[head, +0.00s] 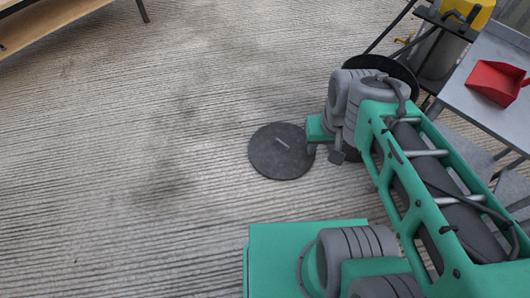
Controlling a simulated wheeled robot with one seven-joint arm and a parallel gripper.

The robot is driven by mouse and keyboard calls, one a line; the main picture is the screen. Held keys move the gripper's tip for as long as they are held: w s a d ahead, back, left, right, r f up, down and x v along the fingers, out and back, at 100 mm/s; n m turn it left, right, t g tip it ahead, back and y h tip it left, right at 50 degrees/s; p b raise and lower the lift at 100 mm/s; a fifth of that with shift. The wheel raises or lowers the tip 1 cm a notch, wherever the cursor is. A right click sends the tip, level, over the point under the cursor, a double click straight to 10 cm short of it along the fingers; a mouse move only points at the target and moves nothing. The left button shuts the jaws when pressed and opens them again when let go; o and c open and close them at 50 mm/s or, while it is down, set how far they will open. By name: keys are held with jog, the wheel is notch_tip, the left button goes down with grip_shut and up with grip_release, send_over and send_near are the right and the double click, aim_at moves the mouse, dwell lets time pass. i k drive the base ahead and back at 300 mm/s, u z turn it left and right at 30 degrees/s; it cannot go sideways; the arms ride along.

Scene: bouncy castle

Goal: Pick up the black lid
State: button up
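The black lid (270,163) is a flat dark disc with a small light bar-shaped handle near its middle. It lies on the ridged floor in the middle of the head view. My arm reaches in from the right, and its end, with my gripper (325,151), is at the lid's right edge. The arm links hide much of the gripper. The fingers are too small and covered to tell whether they are open or shut, or whether they touch the lid. The handle shows clear of the gripper.
A grey table (487,75) with a red dustpan (496,82) stands at the right. Beside it are a yellow-topped machine (466,12) and a black round part (404,72) behind my arm. A wooden shelf (45,22) is at the top left. The floor left of the lid is clear.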

aim_at(278, 151)
jog(key=u, duration=0.15)
jog(key=i, duration=0.5)
jog(key=z, duration=0.15)
jog(key=k, duration=0.9)
jog(key=u, duration=0.05)
jog(key=i, duration=0.85)
jog(key=u, duration=1.1)
jog(key=i, duration=0.55)
jog(key=u, duration=0.65)
